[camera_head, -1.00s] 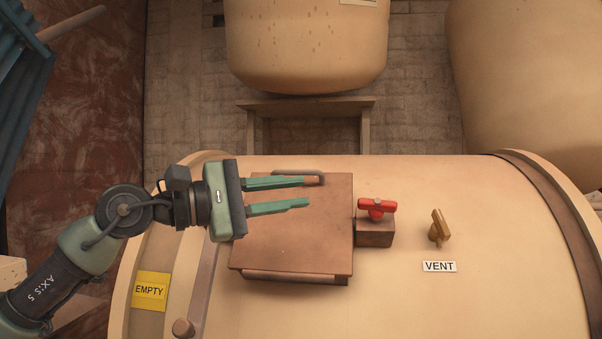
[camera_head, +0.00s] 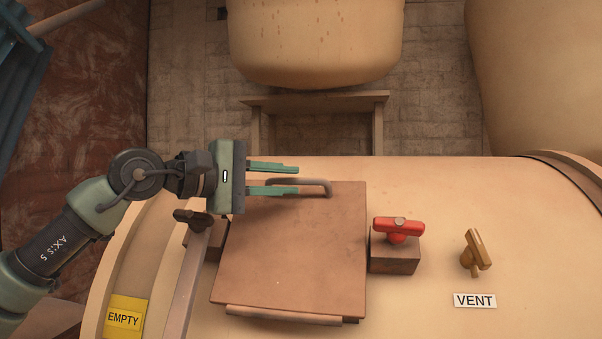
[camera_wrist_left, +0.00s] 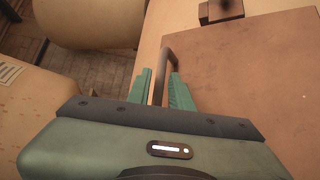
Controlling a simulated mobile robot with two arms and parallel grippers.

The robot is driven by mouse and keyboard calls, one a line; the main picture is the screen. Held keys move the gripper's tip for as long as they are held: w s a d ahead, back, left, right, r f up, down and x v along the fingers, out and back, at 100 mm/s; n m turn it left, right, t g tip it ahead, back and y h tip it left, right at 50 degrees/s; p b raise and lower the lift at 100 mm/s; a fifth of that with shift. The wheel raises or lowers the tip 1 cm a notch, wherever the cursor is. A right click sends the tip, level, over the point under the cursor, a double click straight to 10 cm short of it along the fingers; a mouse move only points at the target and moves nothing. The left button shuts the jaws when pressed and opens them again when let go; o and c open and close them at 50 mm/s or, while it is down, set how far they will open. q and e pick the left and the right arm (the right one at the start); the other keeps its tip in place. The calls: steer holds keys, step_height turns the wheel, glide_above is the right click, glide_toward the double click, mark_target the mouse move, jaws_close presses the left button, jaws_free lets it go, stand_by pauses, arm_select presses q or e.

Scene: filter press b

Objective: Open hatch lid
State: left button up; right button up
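The hatch lid (camera_head: 295,250) is a brown square plate lying flat on the cream tank, seemingly closed. Its grey bar handle (camera_head: 328,186) is at the far edge. My left gripper (camera_head: 298,179) is open at the handle's left part, with its fingers pointing right. In the left wrist view the handle (camera_wrist_left: 170,62) shows between the two separated fingers (camera_wrist_left: 162,82); contact cannot be told. A red clamp knob (camera_head: 400,227) sits on a block right of the lid. A dark knob (camera_head: 190,217) sits on a block to its left. My right gripper is not in view.
A brass vent valve (camera_head: 475,252) stands right of the red knob, above a VENT label (camera_head: 475,300). A yellow EMPTY tag (camera_head: 125,318) is at the lower left. A large rounded vessel (camera_head: 315,40) stands beyond the tank. The space above the lid is clear.

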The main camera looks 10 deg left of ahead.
mark_target(296, 181)
arm_select(q)
steer(key=p+x, duration=0.1)
steer(key=x, duration=0.2)
steer(key=shift+w+d+f, duration=0.15)
steer(key=shift+w+d, duration=0.1)
steer(key=shift+w, duration=0.25)
steer(key=shift+s, duration=0.15)
jaws_close()
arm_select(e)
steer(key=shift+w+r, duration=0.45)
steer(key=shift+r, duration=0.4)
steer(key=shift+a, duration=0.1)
